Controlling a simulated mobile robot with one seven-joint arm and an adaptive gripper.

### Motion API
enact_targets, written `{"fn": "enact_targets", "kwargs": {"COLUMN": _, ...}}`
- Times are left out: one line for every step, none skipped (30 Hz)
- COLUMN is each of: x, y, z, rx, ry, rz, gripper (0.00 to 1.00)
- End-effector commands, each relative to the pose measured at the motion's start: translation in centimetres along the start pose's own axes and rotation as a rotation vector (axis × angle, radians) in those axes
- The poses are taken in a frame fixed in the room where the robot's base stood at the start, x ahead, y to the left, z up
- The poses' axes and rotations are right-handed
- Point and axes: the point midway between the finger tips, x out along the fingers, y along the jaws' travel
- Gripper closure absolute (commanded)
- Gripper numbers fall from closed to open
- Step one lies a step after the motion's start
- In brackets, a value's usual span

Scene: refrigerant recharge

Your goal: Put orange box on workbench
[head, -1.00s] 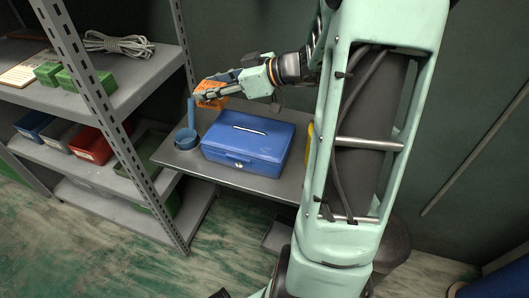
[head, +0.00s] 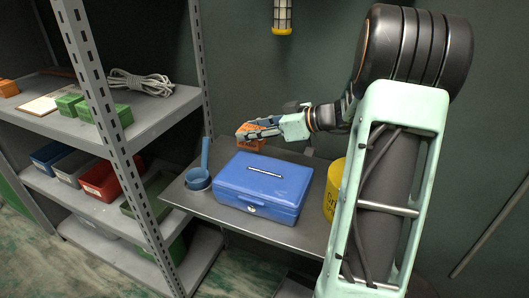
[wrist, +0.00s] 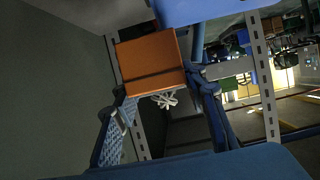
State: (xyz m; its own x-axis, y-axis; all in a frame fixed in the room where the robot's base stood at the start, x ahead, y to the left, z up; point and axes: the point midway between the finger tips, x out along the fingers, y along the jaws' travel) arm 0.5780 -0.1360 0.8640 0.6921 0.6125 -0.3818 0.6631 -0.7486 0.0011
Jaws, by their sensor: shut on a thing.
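The orange box (head: 250,138) is in my gripper (head: 254,132), behind the blue cash box and right of the blue ladle's handle. In the wrist view the orange box (wrist: 150,60) sits between the two blue fingers, which are shut on it. The workbench (head: 187,198) is a grey metal table against the dark wall. The orange box appears over or near its back edge. I cannot tell whether it touches the top, since the cash box and gripper hide part of the area.
A blue cash box (head: 262,188) fills the bench's middle. A blue ladle (head: 199,180) stands at its left, a yellow can (head: 333,190) at its right. A grey shelf (head: 150,110) with bins is to the left. A lamp (head: 283,16) hangs on the wall.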

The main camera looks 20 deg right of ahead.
Motion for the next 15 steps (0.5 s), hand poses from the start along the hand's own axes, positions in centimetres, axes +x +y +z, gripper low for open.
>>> {"fn": "enact_targets", "kwargs": {"x": 0.1, "y": 1.1, "z": 0.8, "rx": 0.002, "ry": 0.0, "rz": 0.0, "gripper": 0.86}}
{"fn": "enact_targets", "kwargs": {"x": 0.3, "y": 1.5, "z": 1.6, "rx": 0.004, "ry": 0.0, "rz": -0.002, "gripper": 0.86}}
{"fn": "enact_targets", "kwargs": {"x": 0.5, "y": 2.0, "z": 2.3, "rx": 0.005, "ry": 0.0, "rz": -0.001, "gripper": 0.86}}
{"fn": "enact_targets", "kwargs": {"x": 0.6, "y": 2.4, "z": 2.8, "rx": 0.004, "ry": 0.0, "rz": -0.001, "gripper": 0.86}}
{"fn": "enact_targets", "kwargs": {"x": 0.7, "y": 2.8, "z": 3.3, "rx": 0.004, "ry": 0.0, "rz": -0.001, "gripper": 0.86}}
{"fn": "enact_targets", "kwargs": {"x": 0.8, "y": 3.3, "z": 3.8, "rx": 0.002, "ry": 0.0, "rz": 0.0, "gripper": 0.86}}
{"fn": "enact_targets", "kwargs": {"x": 0.9, "y": 3.6, "z": 4.2, "rx": 0.002, "ry": 0.0, "rz": -0.001, "gripper": 0.86}}
{"fn": "enact_targets", "kwargs": {"x": 0.9, "y": 3.9, "z": 4.5, "rx": 0.001, "ry": 0.0, "rz": 0.0, "gripper": 0.86}}
{"fn": "enact_targets", "kwargs": {"x": 1.0, "y": 4.2, "z": 4.8, "rx": 0.001, "ry": 0.0, "rz": 0.0, "gripper": 0.86}}
{"fn": "enact_targets", "kwargs": {"x": 1.0, "y": 4.3, "z": 5.0, "rx": 0.001, "ry": 0.0, "rz": 0.0, "gripper": 0.86}}
{"fn": "enact_targets", "kwargs": {"x": 1.1, "y": 4.5, "z": 5.1, "rx": 0.001, "ry": 0.0, "rz": 0.0, "gripper": 0.86}}
{"fn": "enact_targets", "kwargs": {"x": 1.1, "y": 4.6, "z": 5.2, "rx": 0.0, "ry": 0.0, "rz": 0.0, "gripper": 0.86}}
{"fn": "enact_targets", "kwargs": {"x": 1.1, "y": 4.7, "z": 5.3, "rx": 0.0, "ry": 0.0, "rz": 0.0, "gripper": 0.86}}
{"fn": "enact_targets", "kwargs": {"x": 1.1, "y": 4.8, "z": 5.4, "rx": 0.0, "ry": 0.0, "rz": 0.0, "gripper": 0.86}}
{"fn": "enact_targets", "kwargs": {"x": 1.1, "y": 4.9, "z": 5.6, "rx": 0.0, "ry": 0.0, "rz": 0.0, "gripper": 0.86}}
